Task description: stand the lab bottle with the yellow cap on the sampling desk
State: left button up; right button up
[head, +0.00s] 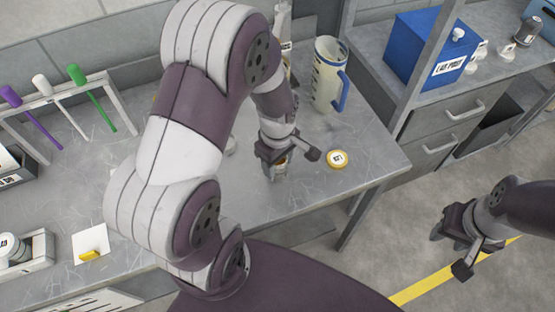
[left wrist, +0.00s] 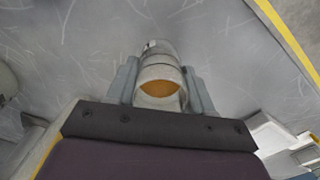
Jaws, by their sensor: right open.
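In the left wrist view the bottle (left wrist: 160,58) is between the two fingers (left wrist: 161,88), which press close on both sides. Its near end shows orange-yellow; I cannot tell whether that is a cap or the contents. A round yellow-rimmed disc with a white label (head: 338,159) is on the desk right of the gripper. My right gripper (head: 452,250) is open and empty over the floor at the right.
A clear jug with a blue handle (head: 328,75) stands behind the gripper. A rack with purple, white and green tools (head: 58,98) is at the left. A blue box (head: 425,48) is on the right-hand bench. The desk's right edge lies just beyond the disc.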

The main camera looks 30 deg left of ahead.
pick_arm(q)
jog(key=o, duration=0.4)
notch_tip(320, 180, up, 12)
jog(key=s+f+m, duration=0.1)
jog(key=m, duration=0.4)
jog(key=s+d+f+m+t, duration=0.1)
jog(key=m, duration=0.3)
jog(key=s+d+f+m, duration=0.1)
jog(key=s+m, duration=0.1)
jog(key=m, duration=0.3)
jog(key=shift+s+d+m, duration=0.1)
jog(key=shift+d+m, duration=0.1)
jog(key=shift+m, duration=0.1)
jog(key=shift+f, duration=0.1)
